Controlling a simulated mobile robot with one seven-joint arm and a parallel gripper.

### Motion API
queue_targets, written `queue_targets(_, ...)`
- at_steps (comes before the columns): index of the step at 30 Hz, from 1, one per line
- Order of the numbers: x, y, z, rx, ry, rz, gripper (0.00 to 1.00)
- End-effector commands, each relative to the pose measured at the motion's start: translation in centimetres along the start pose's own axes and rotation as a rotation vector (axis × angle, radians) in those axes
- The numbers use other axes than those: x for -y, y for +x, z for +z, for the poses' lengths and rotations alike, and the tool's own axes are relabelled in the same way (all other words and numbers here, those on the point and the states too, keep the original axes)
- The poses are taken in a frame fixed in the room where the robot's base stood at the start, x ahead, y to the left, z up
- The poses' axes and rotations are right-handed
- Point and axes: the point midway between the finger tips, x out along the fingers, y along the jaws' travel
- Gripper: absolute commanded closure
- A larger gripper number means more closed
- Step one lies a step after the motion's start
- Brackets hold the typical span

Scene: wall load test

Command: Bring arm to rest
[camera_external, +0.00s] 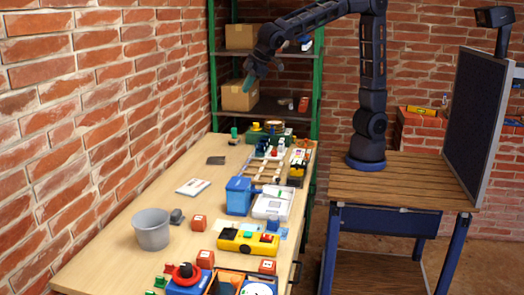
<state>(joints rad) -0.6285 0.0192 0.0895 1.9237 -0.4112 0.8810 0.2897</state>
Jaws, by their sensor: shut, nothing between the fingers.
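My arm stands on a wooden-topped stand (400,180) at the right and reaches up, then over to the left. My gripper (248,86) hangs at the arm's end, high above the far end of the long wooden table (120,225). It points down and to the left, in front of a cardboard box on the shelf in the picture. It is shut and holds nothing. I cannot tell how far the gripper is from the box.
A green-post shelf (318,90) with cardboard boxes (238,97) stands behind the table. The table holds a grey bin (151,230), a blue container (239,196), a yellow toy (247,242) and several small blocks. A dark panel (475,125) stands at the right. Brick walls enclose the left and back.

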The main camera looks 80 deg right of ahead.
Motion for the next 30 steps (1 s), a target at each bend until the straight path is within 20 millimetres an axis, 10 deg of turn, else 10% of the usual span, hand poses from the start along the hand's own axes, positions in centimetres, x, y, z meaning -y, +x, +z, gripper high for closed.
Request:
queue_targets(6, -7.3, -2.5, 7.5, 0.033, 0.125, 0.007, 1.00)
queue_targets(15, -13.1, -5.3, 18.5, 0.066, 0.291, 0.003, 1.00)
queue_targets(30, -14.5, -7.7, 36.1, 0.076, 0.560, -0.019, 1.00)
